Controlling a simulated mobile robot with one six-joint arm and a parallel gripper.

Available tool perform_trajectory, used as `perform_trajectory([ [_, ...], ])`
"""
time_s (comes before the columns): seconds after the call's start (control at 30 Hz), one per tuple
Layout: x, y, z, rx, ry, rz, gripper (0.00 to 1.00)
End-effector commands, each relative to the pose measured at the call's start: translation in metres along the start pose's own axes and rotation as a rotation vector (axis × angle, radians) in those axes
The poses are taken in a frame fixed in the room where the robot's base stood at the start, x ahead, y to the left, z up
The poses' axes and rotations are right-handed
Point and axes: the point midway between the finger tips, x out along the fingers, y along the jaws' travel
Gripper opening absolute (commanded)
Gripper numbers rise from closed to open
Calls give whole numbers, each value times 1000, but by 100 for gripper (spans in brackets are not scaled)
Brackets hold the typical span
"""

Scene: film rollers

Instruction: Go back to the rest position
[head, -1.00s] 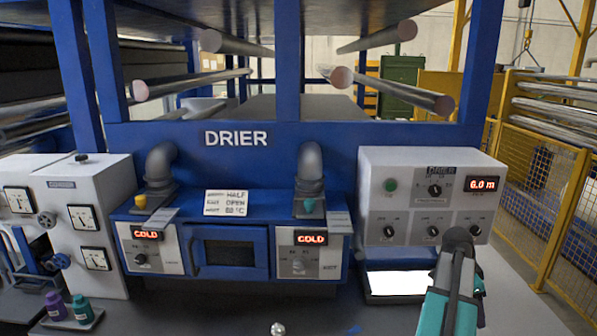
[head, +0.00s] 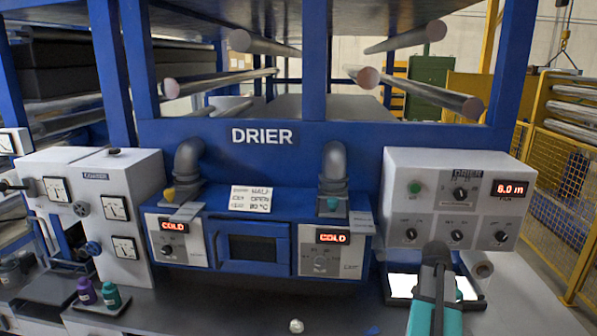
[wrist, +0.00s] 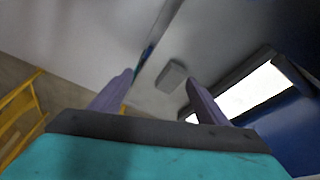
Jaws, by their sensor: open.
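My arm's teal and grey end shows at the lower right in the head view, in front of the bright white panel (head: 400,287) under the drier's white control box (head: 450,170). In the wrist view my gripper (wrist: 160,85) is open, its two purple-grey fingers apart with nothing held between them. A small grey block (wrist: 172,76) shows beyond the fingers; I cannot tell what it is. The fingertips are not clear in the head view.
The blue drier (head: 263,136) stands ahead, with two displays reading COLD. A white coater box (head: 100,180) is at the left. Purple and teal bottles (head: 110,296) stand on a tray. A small white ball (head: 296,326) is near the front. A yellow mesh fence (head: 560,175) is at the right.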

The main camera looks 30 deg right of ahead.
Motion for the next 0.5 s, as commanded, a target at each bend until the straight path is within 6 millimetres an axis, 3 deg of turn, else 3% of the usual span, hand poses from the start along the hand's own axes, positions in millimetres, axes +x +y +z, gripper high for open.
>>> perform_trajectory([
  [0.03, 1, -12, 20, -56, -8, -10, 69],
  [0.2, 5, -46, 80, -238, -32, -47, 69],
  [0.5, 9, -88, 191, -557, -72, -109, 69],
])
